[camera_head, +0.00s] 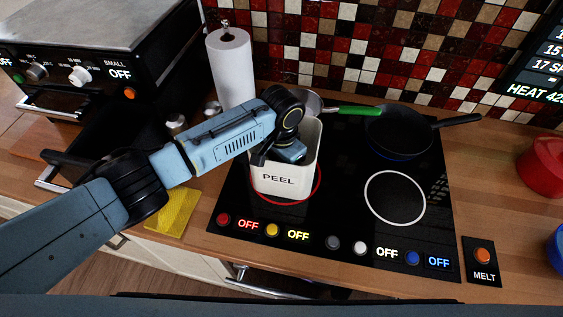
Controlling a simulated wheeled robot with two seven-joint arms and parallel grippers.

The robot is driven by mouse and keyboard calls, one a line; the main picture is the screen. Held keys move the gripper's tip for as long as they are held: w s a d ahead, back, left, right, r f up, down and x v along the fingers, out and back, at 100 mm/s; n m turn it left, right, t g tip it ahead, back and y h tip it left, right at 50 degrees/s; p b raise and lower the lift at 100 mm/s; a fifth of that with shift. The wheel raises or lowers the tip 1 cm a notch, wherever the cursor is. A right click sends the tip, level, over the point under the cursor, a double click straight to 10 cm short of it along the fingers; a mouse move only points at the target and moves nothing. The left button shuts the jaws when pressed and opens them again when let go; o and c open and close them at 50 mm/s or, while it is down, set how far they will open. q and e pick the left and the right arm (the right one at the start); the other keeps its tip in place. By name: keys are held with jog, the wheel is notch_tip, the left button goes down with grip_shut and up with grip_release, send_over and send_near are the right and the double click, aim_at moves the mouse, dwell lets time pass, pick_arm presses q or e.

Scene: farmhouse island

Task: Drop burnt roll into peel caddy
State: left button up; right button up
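The peel caddy (284,184) is a white square bin with "PEEL" on its front. It stands upright on the left part of the black cooktop, over a red-ringed burner. My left arm comes in from the left and bends down at the caddy's mouth. My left gripper (272,155) is at the caddy's opening, with a dark part by the left rim. Its fingertips are not clear, so I cannot tell if it is open or shut. I see no burnt roll; the caddy's inside is mostly hidden by my arm. My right gripper is out of view.
A black frying pan (399,132) sits on the back right burner. A green-handled pan (345,110) is behind the caddy. A paper towel roll (231,68) stands behind left, and a yellow cloth (174,212) lies at front left. The front right burner (395,199) is empty.

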pick_arm(q)
jog(key=shift+f, duration=0.55)
jog(key=o, duration=1.1)
jog(key=shift+s+f, duration=0.1)
jog(key=shift+c, duration=0.2)
notch_tip(320, 180, up, 14)
jog(key=shift+f, duration=0.1)
